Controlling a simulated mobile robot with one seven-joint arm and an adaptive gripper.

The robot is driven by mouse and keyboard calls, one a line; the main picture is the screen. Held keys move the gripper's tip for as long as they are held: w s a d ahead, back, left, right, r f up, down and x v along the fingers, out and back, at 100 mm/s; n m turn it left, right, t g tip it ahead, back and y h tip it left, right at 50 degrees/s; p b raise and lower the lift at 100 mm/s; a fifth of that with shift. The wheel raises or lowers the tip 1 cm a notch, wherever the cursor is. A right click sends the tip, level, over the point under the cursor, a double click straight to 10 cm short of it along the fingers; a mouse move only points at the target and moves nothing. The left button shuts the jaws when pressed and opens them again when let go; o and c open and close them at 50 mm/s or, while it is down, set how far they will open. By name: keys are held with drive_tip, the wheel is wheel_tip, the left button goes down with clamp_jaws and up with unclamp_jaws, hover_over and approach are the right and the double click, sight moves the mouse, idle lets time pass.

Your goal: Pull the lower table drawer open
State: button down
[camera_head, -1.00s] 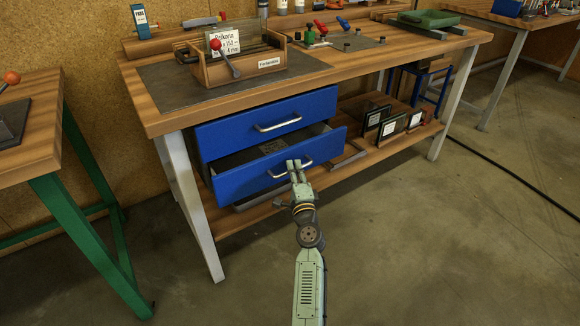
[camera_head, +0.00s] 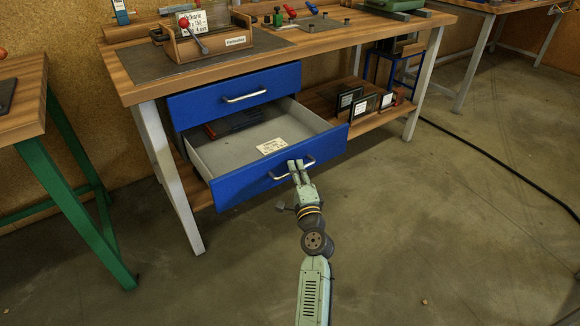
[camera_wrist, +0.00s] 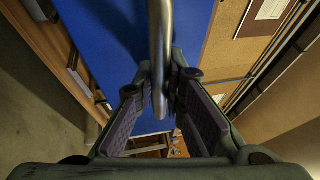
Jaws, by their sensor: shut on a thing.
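The lower table drawer (camera_head: 240,186) has a blue front and grey inside walls, and it stands far out from the workbench in the head view. A pale card and some dark items lie inside it. My gripper (camera_head: 297,168) is at the drawer's metal bar handle (camera_head: 282,175), toward the right of the front. In the wrist view the handle (camera_wrist: 160,45) runs between the two fingers of my gripper (camera_wrist: 162,90), which are shut on it. The blue drawer front (camera_wrist: 105,40) shows behind them.
The upper blue drawer (camera_head: 235,92) is shut, above the lower one. The workbench's metal leg (camera_head: 170,175) stands left of the drawer. A shelf (camera_head: 375,120) with several small framed panes is at the right. The floor (camera_head: 420,230) in front is clear.

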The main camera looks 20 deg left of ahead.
drive_tip(key=shift+s+d, duration=1.3)
drive_tip(key=shift+d, duration=0.3)
drive_tip(key=c, duration=1.9)
unclamp_jaws()
drive_tip(key=v, duration=1.2)
